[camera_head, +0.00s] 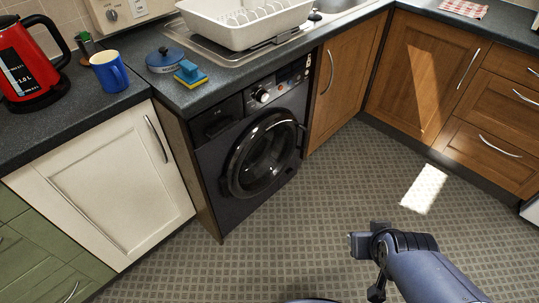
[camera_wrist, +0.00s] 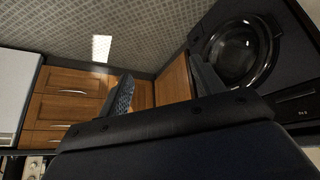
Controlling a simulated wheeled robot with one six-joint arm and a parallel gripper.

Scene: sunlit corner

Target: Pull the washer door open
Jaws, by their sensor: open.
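The black washer (camera_head: 219,200) stands under the counter between a white cabinet and a wooden one. Its round door (camera_head: 262,155) has a dark glass centre and a glossy rim, and it looks shut against the front. A dark handle piece shows at the door's right edge. My gripper (camera_head: 360,244) is above the floor, to the right of and in front of the washer, well apart from the door. In the wrist view my gripper (camera_wrist: 163,84) has its two fingers spread with nothing between them. The washer door (camera_wrist: 232,52) shows there at the upper right, beyond one finger.
Wooden cabinets (camera_head: 424,70) line the right side, and a white cabinet (camera_head: 110,190) adjoins the washer's left. On the counter are a red kettle (camera_head: 28,65), a blue mug (camera_head: 108,72), a sponge (camera_head: 190,74) and a dish rack (camera_head: 245,25). The tiled floor (camera_head: 330,190) before the washer is clear.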

